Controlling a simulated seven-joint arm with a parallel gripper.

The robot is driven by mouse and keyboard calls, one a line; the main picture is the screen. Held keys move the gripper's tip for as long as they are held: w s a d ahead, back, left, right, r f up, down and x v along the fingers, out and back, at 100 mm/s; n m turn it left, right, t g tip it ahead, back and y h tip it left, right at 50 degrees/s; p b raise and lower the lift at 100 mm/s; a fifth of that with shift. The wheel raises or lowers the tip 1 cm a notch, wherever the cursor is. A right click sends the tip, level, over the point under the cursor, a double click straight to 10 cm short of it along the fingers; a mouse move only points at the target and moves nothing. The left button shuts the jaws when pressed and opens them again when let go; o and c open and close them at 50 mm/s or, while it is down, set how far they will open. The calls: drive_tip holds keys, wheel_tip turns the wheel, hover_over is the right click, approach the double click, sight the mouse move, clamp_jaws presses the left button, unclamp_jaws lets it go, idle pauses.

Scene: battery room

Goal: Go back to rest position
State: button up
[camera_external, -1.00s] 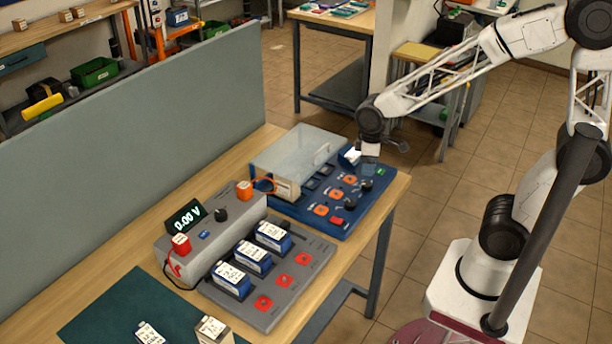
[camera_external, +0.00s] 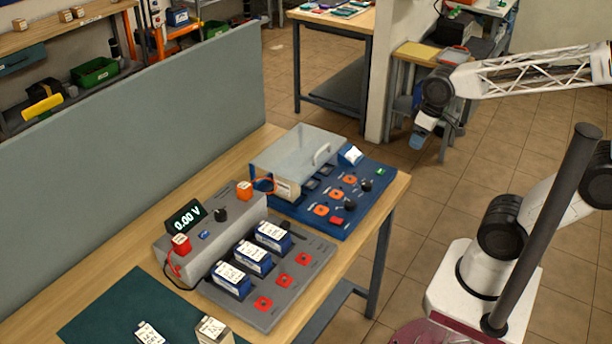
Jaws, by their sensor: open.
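My gripper (camera_external: 418,138) hangs at the end of my white arm, in the air to the right of the workbench and clear of it. It is open, and I see nothing held in it, though its fingers are small in this view. The workbench (camera_external: 352,243) holds a blue panel unit (camera_external: 372,197) with a clear cover (camera_external: 300,155), and my gripper is apart from it.
A grey tester (camera_external: 215,240) with a display reading 0.00 V holds several blue batteries (camera_external: 253,258). Another battery (camera_external: 150,334) and a small box (camera_external: 214,330) are at the front, by a dark green mat (camera_external: 115,312). A grey partition (camera_external: 130,140) stands behind.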

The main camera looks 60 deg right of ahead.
drive_tip(key=shift+s+d+r+m, duration=0.15)
drive_tip(key=shift+s+r, duration=0.15)
drive_tip(key=shift+s, duration=0.3)
drive_tip(key=shift+s+d+r+m, duration=0.15)
drive_tip(key=shift+s+r, duration=0.1)
drive_tip(key=shift+s, duration=0.35)
idle(0.4)
